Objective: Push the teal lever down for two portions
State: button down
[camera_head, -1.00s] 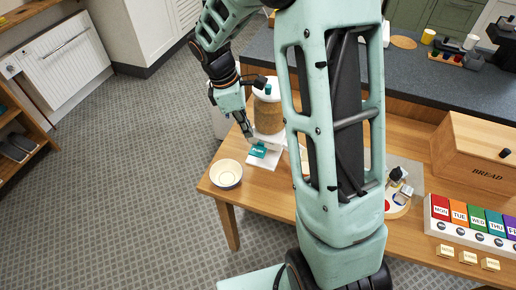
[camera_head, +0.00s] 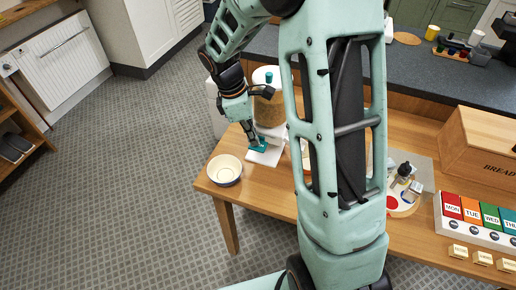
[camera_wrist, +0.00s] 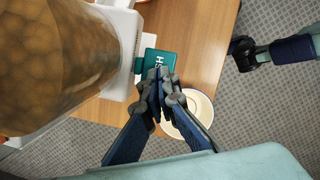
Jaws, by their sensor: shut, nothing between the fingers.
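The teal lever (camera_head: 262,147) juts from the front of a white dispenser with a clear tank of brown pieces (camera_head: 266,109). In the wrist view the lever (camera_wrist: 159,61) shows part of a white word; the rest is hidden by my fingers. My gripper (camera_head: 256,143) points down with its fingers shut and empty. Its fingertips (camera_wrist: 158,84) overlap the lever's near edge in the wrist view. They look to be at or just over the lever; I cannot tell whether they touch it. A cream bowl with a dark rim (camera_head: 225,170) stands apart, to the left of the lever.
The wooden table's left edge runs close beside the bowl. A bread box (camera_head: 485,145) and a coloured weekday pill box (camera_head: 478,222) stand at the right. A round tray with small bottles (camera_head: 402,203) is partly behind my arm. Part of the table is hidden by my arm.

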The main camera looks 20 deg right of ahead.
jog(key=shift+f+b, duration=0.65)
jog(key=shift+f, duration=0.5)
jog(key=shift+a+r, duration=0.25)
jog(key=shift+r, duration=0.05)
jog(key=shift+w+a+r+p, duration=0.2)
jog(key=shift+a+p, duration=0.15)
jog(key=shift+a, duration=0.3)
jog(key=shift+w+a+r+p, duration=0.15)
jog(key=shift+a+p, duration=0.15)
jog(key=shift+a, duration=0.3)
jog(key=v, duration=1.2)
jog(key=shift+s, duration=0.1)
